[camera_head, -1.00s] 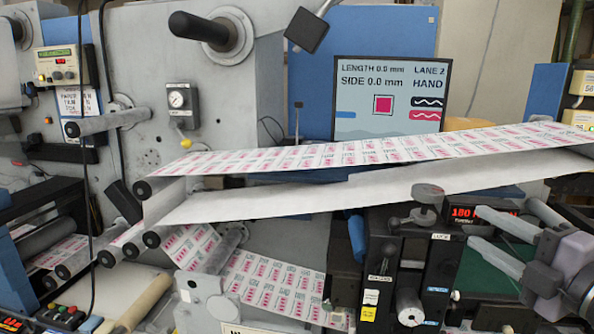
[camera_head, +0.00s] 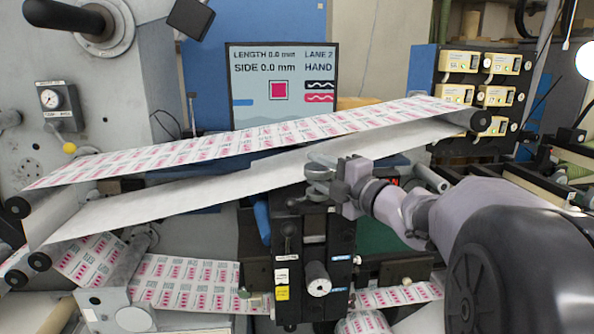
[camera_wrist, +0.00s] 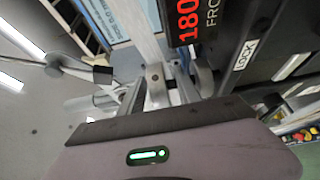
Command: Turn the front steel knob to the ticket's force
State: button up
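A steel knob (camera_head: 320,172) stands on top of the black unit (camera_head: 314,240) under the paper web. My gripper (camera_head: 335,178) is at this knob, coming from the right, and its fingers overlap the knob in the head view. In the wrist view the fingers of my gripper (camera_wrist: 158,92) reach towards grey metal, and I cannot tell whether they press on it. The red display (camera_wrist: 188,22) beside them shows 180 and the start of a word, "FRO". A "LOCK" label (camera_wrist: 245,54) is on the black housing. I cannot make out a ticket's force in either view.
The printed web (camera_head: 240,143) and a plain white web (camera_head: 250,182) slope just above and behind my gripper. A screen (camera_head: 282,88) reads LENGTH 0.0 mm, SIDE 0.0 mm, LANE 2, HAND. A grey cylinder (camera_head: 317,280) sticks out of the unit's front. Yellowish boxes (camera_head: 456,94) hang at right.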

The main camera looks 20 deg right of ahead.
grip_shut()
jog(key=shift+d+r+n+g+y+p, duration=0.15)
jog(key=shift+n+g+y+p, duration=0.4)
jog(key=shift+n+y, duration=0.6)
jog(key=shift+n+g+y, duration=0.35)
jog(key=shift+n+y, duration=0.1)
jog(key=shift+y, duration=0.8)
grip_release()
